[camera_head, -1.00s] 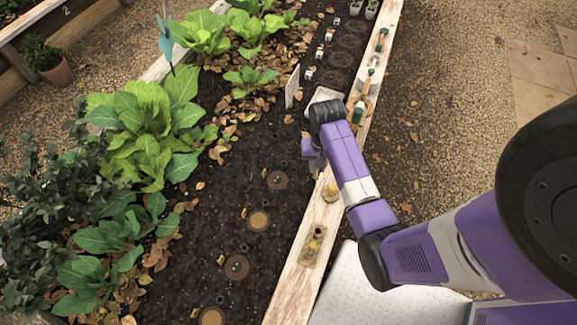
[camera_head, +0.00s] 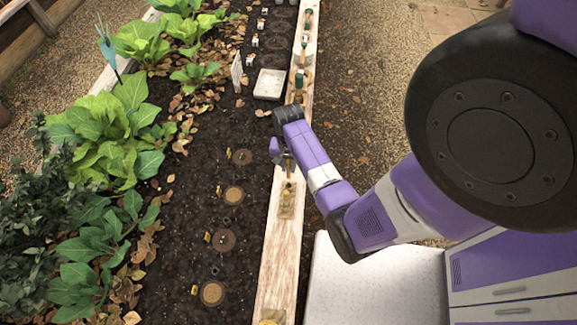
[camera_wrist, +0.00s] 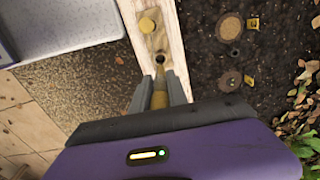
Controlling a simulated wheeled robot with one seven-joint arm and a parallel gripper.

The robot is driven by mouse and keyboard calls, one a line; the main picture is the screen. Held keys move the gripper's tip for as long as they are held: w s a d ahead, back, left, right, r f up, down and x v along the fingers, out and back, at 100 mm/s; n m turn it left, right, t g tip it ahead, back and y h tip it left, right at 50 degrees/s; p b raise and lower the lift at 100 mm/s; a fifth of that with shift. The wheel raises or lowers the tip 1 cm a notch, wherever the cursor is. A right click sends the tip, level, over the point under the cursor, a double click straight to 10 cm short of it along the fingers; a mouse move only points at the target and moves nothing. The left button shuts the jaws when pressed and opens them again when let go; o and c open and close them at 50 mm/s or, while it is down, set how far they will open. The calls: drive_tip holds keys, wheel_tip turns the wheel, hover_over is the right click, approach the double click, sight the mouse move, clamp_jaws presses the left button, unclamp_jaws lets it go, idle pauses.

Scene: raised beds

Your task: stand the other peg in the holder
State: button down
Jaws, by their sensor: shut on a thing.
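My gripper (camera_wrist: 160,84) is shut on a yellowish peg (camera_wrist: 159,98), which lies between its fingers in the wrist view. The holder (camera_wrist: 160,43) is a light plate on the wooden bed edge, just ahead of my fingertips. One peg with a round yellow top (camera_wrist: 147,23) stands at its far end. A dark open hole (camera_wrist: 158,59) is at its near end, close to the fingertips. In the head view my gripper (camera_head: 286,163) is over the edge, just beyond the holder (camera_head: 286,213); the arm partly hides the held peg. I cannot tell the held peg's exact tilt.
The wooden edge (camera_head: 279,255) runs beside dark soil with several round discs (camera_head: 213,293) and yellow tags. A pale tray (camera_head: 269,84) and green-handled tools (camera_head: 299,78) lie farther up. Leafy plants (camera_head: 105,125) fill the left. Gravel (camera_head: 365,130) is clear on the right.

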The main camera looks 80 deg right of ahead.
sight(288, 178)
drive_tip(key=shift+f+b, duration=2.75)
drive_tip(key=shift+f, duration=0.05)
drive_tip(key=shift+f+p, duration=0.1)
drive_tip(key=shift+p, duration=0.45)
drive_tip(key=shift+f+b, duration=1.15)
drive_tip(key=shift+f, duration=0.9)
drive_tip(key=c, duration=1.2)
unclamp_jaws()
drive_tip(key=shift+r+p, duration=0.8)
drive_tip(key=shift+r, duration=3.1)
